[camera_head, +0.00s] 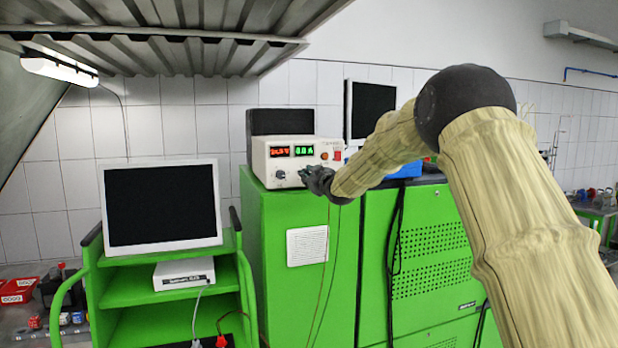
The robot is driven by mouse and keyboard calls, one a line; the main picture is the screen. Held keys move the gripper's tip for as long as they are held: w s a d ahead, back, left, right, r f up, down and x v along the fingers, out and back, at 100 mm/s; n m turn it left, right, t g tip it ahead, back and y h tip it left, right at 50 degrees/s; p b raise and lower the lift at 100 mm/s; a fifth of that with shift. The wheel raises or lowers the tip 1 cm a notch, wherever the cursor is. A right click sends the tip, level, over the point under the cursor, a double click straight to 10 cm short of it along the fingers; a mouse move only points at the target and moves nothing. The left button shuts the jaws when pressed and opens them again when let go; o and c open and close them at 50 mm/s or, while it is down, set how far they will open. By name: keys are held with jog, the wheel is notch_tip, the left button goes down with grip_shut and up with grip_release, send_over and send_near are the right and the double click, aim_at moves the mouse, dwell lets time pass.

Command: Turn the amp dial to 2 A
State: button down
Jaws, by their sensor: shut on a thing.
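The white power supply (262,165) sits on top of the green cabinet. Its red display (280,151) is lit, with digits too small to read surely. Its green display (304,150) appears to read 0.0 A. A knob (280,174) on the left of the front panel is in plain sight. My gripper (307,174) is at the panel just right of that knob, below the green display. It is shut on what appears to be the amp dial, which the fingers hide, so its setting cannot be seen.
The green cabinet (290,215) stands below, with thin cables hanging down its front. A dark monitor (162,204) stands on a green cart at the left. An orange button and a red switch (338,155) are right of the displays. A blue object (405,171) lies behind my arm.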

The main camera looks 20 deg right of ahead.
jog(key=shift+f, duration=0.1)
jog(key=m+b, duration=0.8)
jog(key=m, duration=0.3)
jog(key=m+h+b, duration=0.1)
jog(key=m+b, duration=0.7)
jog(key=m, duration=0.3)
jog(key=shift+a+t+b, duration=0.15)
jog(key=shift+t+b, duration=0.25)
jog(key=shift+m+h, duration=0.4)
jog(key=c, duration=1.3)
grip_release()
jog(key=shift+o, duration=0.2)
jog(key=shift+s, duration=0.1)
